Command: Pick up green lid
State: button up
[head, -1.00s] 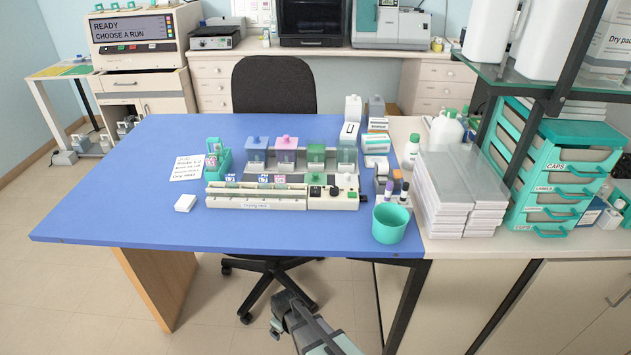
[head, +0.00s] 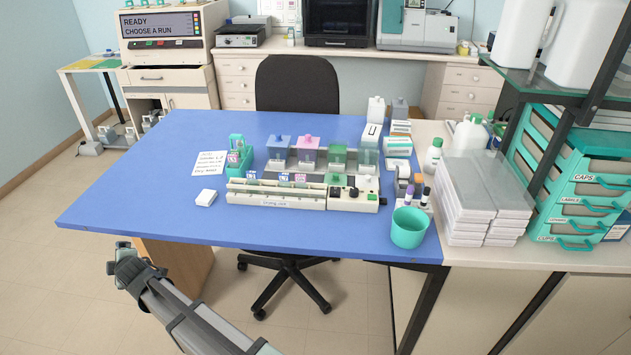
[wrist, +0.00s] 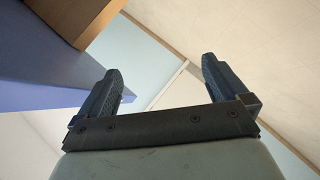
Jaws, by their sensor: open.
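My gripper (head: 122,248) is low in front of the table's front left edge, far from the lid. In the wrist view my gripper (wrist: 161,70) is open, with nothing between its fingers. The lid is not in the wrist view.
A green slide rack (head: 238,158), a note (head: 209,164) and a small white block (head: 206,197) lie left of the unit. A teal cup (head: 409,228) stands at the front right. The table's left part (head: 130,200) is clear.

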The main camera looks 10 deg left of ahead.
jog(key=s+a+r+n+y, duration=0.3)
jog(key=a+r, duration=0.3)
jog(key=r, duration=0.4)
jog(key=w+d+r+m+t+h, duration=0.1)
jog(key=w+d+r+m+h, duration=0.15)
jog(key=w+d+r, duration=0.4)
jog(key=w+d+r+m+t+h, duration=0.1)
jog(key=w+d+r+m, duration=0.25)
jog(key=w+d, duration=0.5)
notch_tip(320, 180, up, 3)
jog(key=m+g+h, duration=0.4)
jog(key=m+h, duration=0.4)
jog(key=m, duration=1)
send_over(336, 174)
jog(key=s+d, duration=0.1)
jog(key=s, duration=0.4)
jog(key=shift+d+x, duration=0.1)
jog(key=shift+x, duration=3)
jog(key=shift+d+x, duration=0.15)
jog(key=shift+x, duration=2.95)
jog(key=shift+w, duration=0.15)
